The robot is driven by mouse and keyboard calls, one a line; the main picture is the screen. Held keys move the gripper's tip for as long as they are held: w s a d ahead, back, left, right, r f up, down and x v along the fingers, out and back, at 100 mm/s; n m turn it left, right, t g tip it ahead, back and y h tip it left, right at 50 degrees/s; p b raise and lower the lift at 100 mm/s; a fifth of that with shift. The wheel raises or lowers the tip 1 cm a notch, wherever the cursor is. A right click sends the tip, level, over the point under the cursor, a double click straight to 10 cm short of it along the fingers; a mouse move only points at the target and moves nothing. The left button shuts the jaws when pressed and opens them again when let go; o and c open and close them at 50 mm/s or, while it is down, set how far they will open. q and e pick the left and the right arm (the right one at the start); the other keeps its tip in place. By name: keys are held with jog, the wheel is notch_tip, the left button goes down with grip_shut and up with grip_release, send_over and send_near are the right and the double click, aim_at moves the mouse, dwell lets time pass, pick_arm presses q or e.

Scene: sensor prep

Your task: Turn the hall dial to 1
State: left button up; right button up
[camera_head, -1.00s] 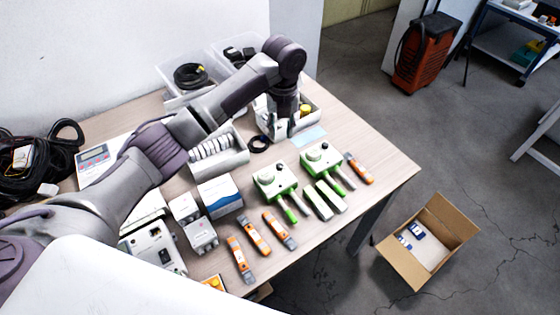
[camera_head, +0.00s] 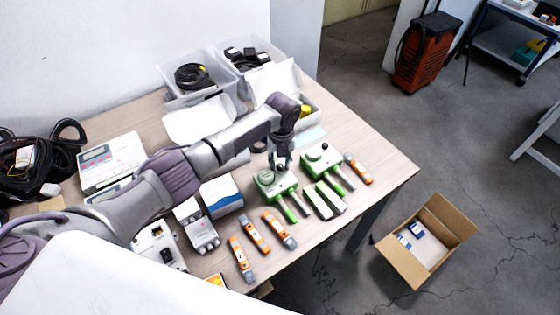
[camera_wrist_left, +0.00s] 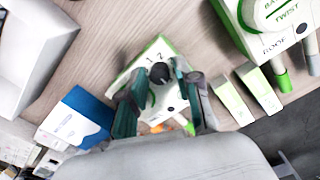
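A white and green device with a dark round knob (camera_wrist_left: 160,73) and the digits 1 and 2 on its face lies below my left gripper (camera_wrist_left: 162,90) in the left wrist view. The knob sits between the two fingertips, and the fingers stand apart on either side of it. Whether they touch it is unclear. In the head view my left gripper (camera_head: 279,162) points down over the left green and white device (camera_head: 268,188), partly hiding it. Its name label is not readable. My right gripper is not in view.
Orange handled tools (camera_head: 255,234), a blue and white box (camera_head: 221,195) and open bins (camera_head: 205,80) surround the workspace. The table's front right edge is clear.

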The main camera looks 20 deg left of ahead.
pick_arm(q)
grip_shut()
jog(key=shift+n, duration=0.3)
